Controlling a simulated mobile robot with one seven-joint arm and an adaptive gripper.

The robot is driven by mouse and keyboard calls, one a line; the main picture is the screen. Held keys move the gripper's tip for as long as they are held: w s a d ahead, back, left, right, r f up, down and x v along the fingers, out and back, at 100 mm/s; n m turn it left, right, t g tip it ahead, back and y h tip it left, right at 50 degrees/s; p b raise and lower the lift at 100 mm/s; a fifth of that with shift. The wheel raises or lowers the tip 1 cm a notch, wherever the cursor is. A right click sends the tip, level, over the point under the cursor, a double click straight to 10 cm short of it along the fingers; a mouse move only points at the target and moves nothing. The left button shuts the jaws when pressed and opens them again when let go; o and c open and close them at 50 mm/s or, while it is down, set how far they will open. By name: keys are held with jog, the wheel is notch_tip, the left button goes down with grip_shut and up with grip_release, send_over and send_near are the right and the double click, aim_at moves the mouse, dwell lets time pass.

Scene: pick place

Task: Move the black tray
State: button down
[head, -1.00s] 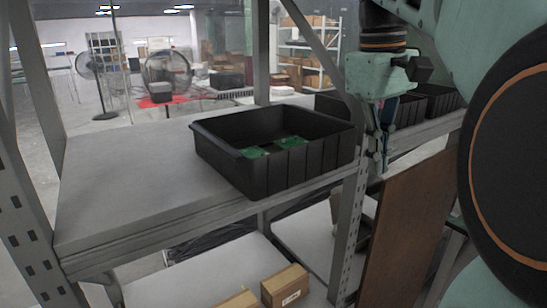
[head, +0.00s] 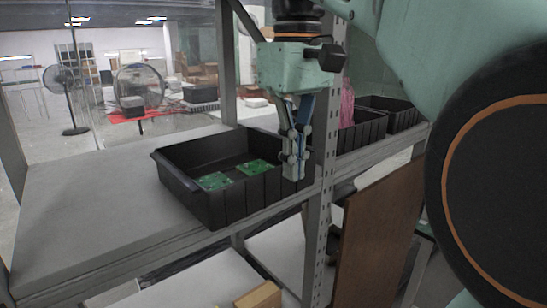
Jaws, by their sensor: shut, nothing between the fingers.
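The black tray (head: 240,206) stands on the grey shelf board, near the shelf's front edge and left of the metal upright. Two green circuit boards (head: 215,181) lie inside it on the floor of the tray. My gripper (head: 293,172) points down at the tray's right end, in front of its right side, with the fingers together and nothing between them. It hides part of the tray's right wall. I cannot tell whether it touches the tray.
The metal upright (head: 322,150) stands close to the right of my gripper. Further black bins (head: 362,132) sit beyond it. The shelf (head: 90,215) left of the tray is bare. A brown board (head: 378,235) leans below, and a cardboard box (head: 260,297) lies on the lower shelf.

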aim_at(278, 191)
jog(key=shift+w+a+f, duration=0.35)
jog(key=shift+w+f, duration=0.2)
jog(key=shift+f, duration=0.65)
jog(key=shift+w+a+f, duration=0.35)
jog(key=shift+w+f, duration=0.2)
jog(key=shift+f, duration=0.6)
jog(key=shift+w+a+f, duration=0.35)
jog(key=shift+w+f, duration=0.2)
jog(key=shift+f, duration=0.65)
